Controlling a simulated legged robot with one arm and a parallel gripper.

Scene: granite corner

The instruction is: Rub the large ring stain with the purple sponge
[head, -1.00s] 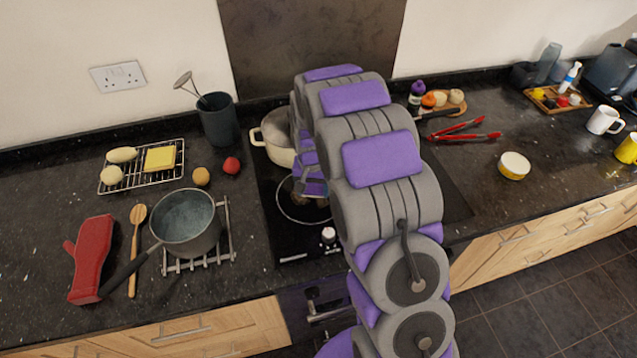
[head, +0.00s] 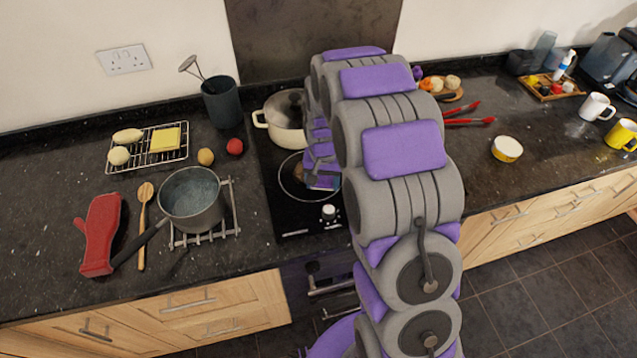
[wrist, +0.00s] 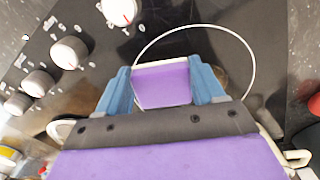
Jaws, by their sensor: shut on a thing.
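My gripper (wrist: 165,86) is shut on the purple sponge (wrist: 163,84), its blue fingers on either side. The sponge is low over the black hob, within the thin pale ring (wrist: 252,62); I cannot tell whether it touches the glass. In the head view, the pale ring (head: 281,187) is partly covered by my gripper (head: 323,183). A brownish mark (head: 299,172) shows inside the ring, left of my gripper. I cannot tell which of these is the large ring stain; my gripper and sponge hide part of the area.
A cream lidded pot (head: 284,118) stands behind the ring on the hob. Control knobs (wrist: 69,53) line the hob's front. A grey saucepan (head: 191,199) sits on a trivet to the left. Red tongs (head: 470,121) and a small yellow-sided bowl (head: 507,149) lie to the right.

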